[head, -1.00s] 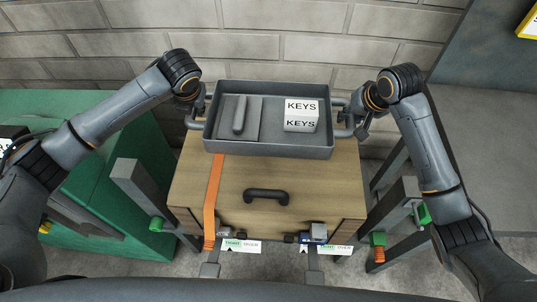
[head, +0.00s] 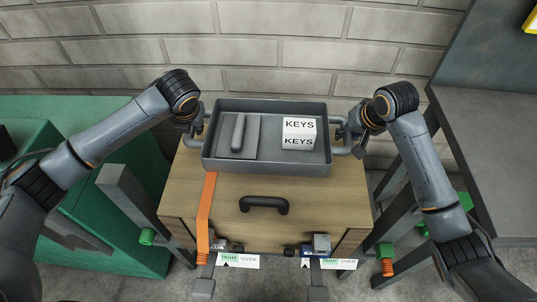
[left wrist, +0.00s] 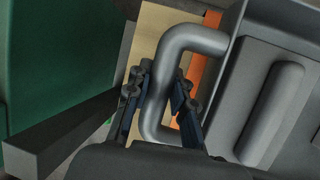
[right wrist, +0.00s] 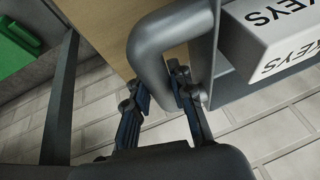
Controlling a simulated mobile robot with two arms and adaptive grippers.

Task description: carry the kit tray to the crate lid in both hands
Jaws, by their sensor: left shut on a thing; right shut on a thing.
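The grey kit tray (head: 268,167) is level in the head view, over the back part of the wooden crate lid (head: 318,200). I cannot tell whether it touches the lid. It holds a white KEYS box (head: 299,134) and a grey bar-shaped piece (head: 238,133) on a flat plate. My left gripper (head: 197,128) is shut on the tray's left loop handle (left wrist: 160,85). My right gripper (head: 346,138) is shut on the right loop handle (right wrist: 150,50). The lid's back part is hidden under the tray.
The lid has a dark handle (head: 264,204) and an orange strap (head: 206,212) in front of the tray. Latches with labels (head: 238,261) are at the crate's front. A green bench (head: 100,240) is left, a grey table (head: 490,150) right, a brick wall (head: 300,60) behind.

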